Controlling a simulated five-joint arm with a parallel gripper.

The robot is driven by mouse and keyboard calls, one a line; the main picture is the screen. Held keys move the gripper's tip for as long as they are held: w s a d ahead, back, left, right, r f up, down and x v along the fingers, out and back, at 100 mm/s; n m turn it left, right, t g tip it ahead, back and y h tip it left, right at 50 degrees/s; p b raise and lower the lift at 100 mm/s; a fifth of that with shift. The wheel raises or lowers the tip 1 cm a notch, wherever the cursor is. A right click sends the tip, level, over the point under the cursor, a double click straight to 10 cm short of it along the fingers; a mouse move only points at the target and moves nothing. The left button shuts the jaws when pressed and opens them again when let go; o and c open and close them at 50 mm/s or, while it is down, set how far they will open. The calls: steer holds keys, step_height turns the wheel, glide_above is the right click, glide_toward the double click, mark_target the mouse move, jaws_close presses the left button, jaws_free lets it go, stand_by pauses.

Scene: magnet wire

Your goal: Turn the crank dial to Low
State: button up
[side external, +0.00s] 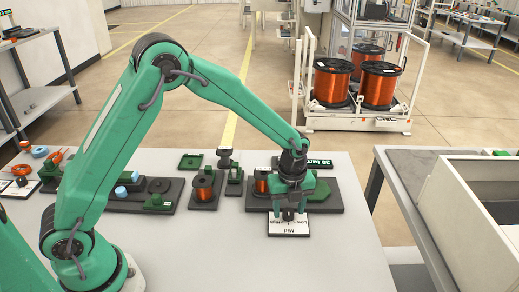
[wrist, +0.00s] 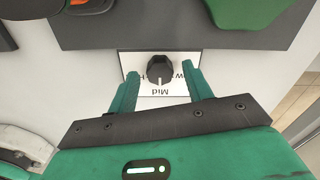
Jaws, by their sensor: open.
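The crank dial is a black knob (wrist: 160,68) on a white label plate (wrist: 160,53) in the wrist view. A pale mark on the knob points down the picture toward the upside-down word "Mid". Other lettering on the plate is partly covered by the fingers. My gripper (wrist: 161,75) is open, with one green finger on each side of the knob and visible gaps between. In the side view, my gripper (side external: 289,204) points down over the knob, and the plate (side external: 289,230) shows below it at the table's front right.
A dark base (side external: 332,208) with a green hexagonal block (side external: 318,191) lies just behind the plate. A copper spool (side external: 204,186) stands to the left, with several green parts around it. The table front is clear. A grey-white bin (side external: 470,200) stands on the right.

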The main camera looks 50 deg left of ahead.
steer(key=shift+f, duration=0.25)
steer(key=c, duration=1)
steer(key=shift+o, duration=0.2)
steer(key=shift+n, duration=3)
